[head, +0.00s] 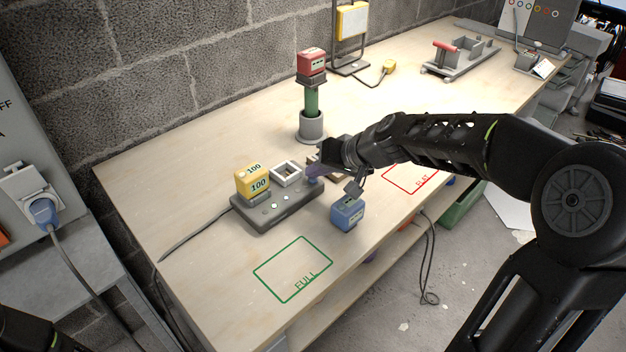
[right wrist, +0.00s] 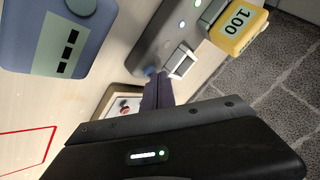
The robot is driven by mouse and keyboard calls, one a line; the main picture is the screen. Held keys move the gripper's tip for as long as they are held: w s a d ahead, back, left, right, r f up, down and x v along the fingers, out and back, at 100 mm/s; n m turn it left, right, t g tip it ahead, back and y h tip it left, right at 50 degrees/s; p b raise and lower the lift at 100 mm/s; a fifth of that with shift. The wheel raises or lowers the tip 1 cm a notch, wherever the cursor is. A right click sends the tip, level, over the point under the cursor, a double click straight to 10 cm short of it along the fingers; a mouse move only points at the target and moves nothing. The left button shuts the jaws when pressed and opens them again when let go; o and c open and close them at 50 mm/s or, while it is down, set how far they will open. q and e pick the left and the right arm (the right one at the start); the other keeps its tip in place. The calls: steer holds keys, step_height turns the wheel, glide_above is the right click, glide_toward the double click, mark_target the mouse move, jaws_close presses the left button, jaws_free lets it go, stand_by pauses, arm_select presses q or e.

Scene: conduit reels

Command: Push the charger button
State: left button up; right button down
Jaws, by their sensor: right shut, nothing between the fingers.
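The charger (head: 268,217) is a dark grey block on the bench with small round lights on its sloped front. A yellow battery marked 100 (head: 252,182) stands at its left; an empty white square socket (head: 286,174) is beside it. My right gripper (head: 313,172) is shut and empty, its purple fingertips at the charger's right end. In the right wrist view the fingertips (right wrist: 157,90) point at a small blue part (right wrist: 150,71) on the charger's end, perhaps the button. I cannot tell whether they touch. My left gripper is not in view.
A blue battery (head: 347,215) stands just in front of my right gripper. A green tool (head: 312,100) with a red battery (head: 312,62) stands upright behind, in a grey holder (head: 311,126). A small framed box (right wrist: 122,104) lies beside the fingers. The green FULL outline (head: 293,270) is empty.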

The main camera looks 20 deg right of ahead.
stand_by(0.8)
steer(key=shift+r, duration=0.45)
steer(key=shift+r+p, duration=0.1)
steer(key=shift+p, duration=0.2)
steer(key=shift+r+p, duration=2.25)
steer(key=shift+r, duration=0.7)
